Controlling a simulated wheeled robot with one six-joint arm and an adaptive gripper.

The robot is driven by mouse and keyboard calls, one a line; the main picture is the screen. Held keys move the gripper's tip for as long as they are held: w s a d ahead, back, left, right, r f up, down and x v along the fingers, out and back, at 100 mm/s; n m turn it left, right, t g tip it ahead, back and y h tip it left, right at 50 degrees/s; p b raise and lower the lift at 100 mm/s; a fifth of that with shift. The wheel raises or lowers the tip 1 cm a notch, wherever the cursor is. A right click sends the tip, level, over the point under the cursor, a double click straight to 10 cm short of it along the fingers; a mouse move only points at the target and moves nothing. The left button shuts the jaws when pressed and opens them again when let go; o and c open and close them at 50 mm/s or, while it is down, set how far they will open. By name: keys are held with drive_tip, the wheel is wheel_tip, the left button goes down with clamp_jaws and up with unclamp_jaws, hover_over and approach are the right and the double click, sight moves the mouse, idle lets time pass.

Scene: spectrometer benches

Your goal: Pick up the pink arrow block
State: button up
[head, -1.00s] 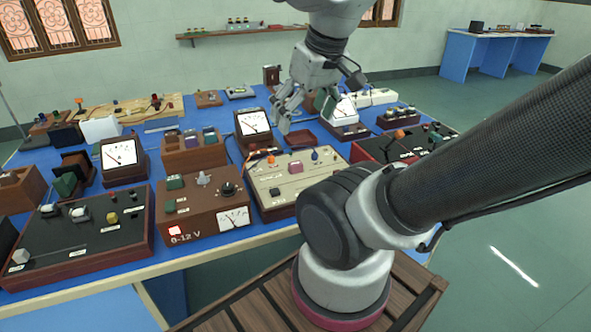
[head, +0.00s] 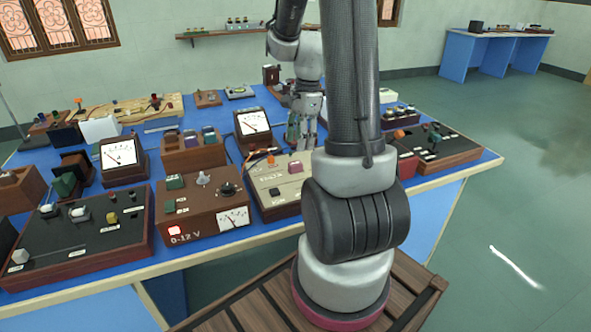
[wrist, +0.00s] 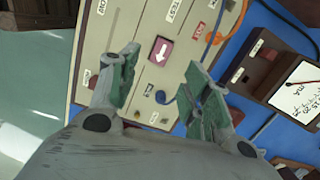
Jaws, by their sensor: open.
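The pink arrow block (wrist: 161,51) has a white arrow on its top face and sits on a cream panel (wrist: 117,22) in the wrist view. In the head view the pink block (head: 296,168) shows on the cream panel (head: 275,197), just left of my upright arm. My gripper (wrist: 160,82) is open, its two green-padded fingers spread to either side below the block in the wrist picture, with nothing between them. In the head view my gripper (head: 301,140) hangs pointing down above the far part of the panel. The gap between fingertips and block is hard to judge.
A blue knob (wrist: 165,97) and small labels lie on the panel near the fingers. A meter box (wrist: 285,80) stands right in the wrist view. In the head view a brown 0-12 V box (head: 200,212) stands left of the panel, and a dark-topped box (head: 440,147) right.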

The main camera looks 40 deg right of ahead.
sight(296, 163)
drive_tip(key=shift+m, duration=0.5)
drive_tip(key=shift+f, duration=0.2)
drive_tip(key=f, duration=0.5)
drive_tip(key=a+f, duration=0.1)
drive_tip(key=f, duration=0.1)
drive_tip(key=shift+w+a+f, duration=0.1)
drive_tip(key=shift+w+f, duration=0.05)
clamp_jaws()
